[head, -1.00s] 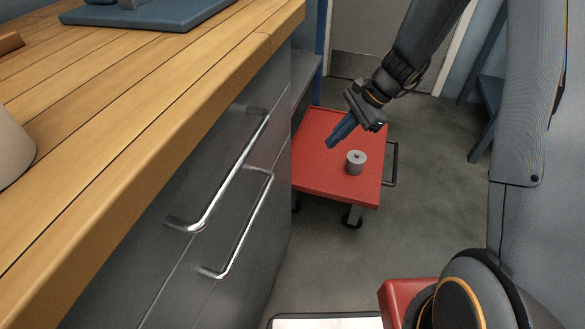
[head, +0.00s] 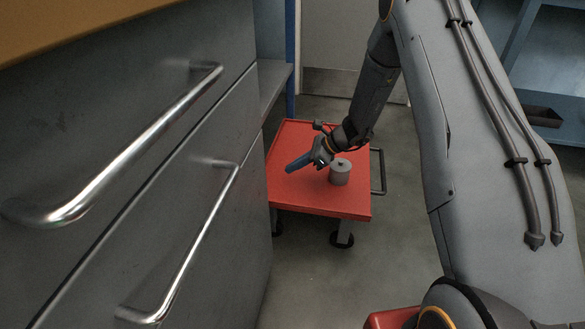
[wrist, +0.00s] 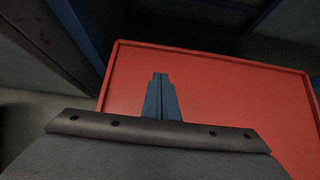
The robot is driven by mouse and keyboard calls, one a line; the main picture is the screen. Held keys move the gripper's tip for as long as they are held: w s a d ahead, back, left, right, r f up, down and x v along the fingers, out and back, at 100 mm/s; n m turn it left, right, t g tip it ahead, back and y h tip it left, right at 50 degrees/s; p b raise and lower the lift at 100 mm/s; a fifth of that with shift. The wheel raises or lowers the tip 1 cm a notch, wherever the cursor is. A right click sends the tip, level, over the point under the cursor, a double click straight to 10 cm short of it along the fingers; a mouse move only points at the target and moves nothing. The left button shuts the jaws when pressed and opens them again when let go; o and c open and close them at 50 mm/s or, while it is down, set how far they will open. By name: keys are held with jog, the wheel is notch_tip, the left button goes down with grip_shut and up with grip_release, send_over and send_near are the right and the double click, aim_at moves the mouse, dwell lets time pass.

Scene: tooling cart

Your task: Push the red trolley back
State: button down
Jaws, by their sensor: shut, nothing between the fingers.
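The red trolley (head: 310,203) stands on the floor just past the grey drawer cabinet, with its flat top, dark casters and a dark handle (head: 379,172) on its right side. Its rimmed top (wrist: 220,95) fills much of the wrist view. My gripper (head: 289,168) is shut and empty, with blue fingers pointing left over the trolley's top. The shut fingers (wrist: 161,82) also show in the wrist view, above the red surface. I cannot tell whether they touch it. A grey cylinder (head: 340,176) with a small knob stands on the trolley beside my gripper.
The grey drawer cabinet (head: 215,180) with two long metal handles lies close on the left, under a wooden worktop (head: 70,25). A blue shelf unit (head: 545,75) stands at the back right. Concrete floor (head: 400,225) is clear right of the trolley.

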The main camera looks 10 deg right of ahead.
aim_at(269, 180)
jog(key=b+x, duration=0.3)
jog(key=x, duration=0.4)
jog(key=shift+f, duration=0.2)
jog(key=shift+w+a+r+b, duration=0.1)
jog(key=shift+w+a+b, duration=0.15)
jog(key=shift+a, duration=0.35)
jog(key=shift+w+a+r+b, duration=0.15)
jog(key=shift+a+b, duration=0.1)
jog(key=shift+a, duration=0.3)
jog(key=shift+w+a, duration=0.2)
jog(key=shift+a, duration=0.45)
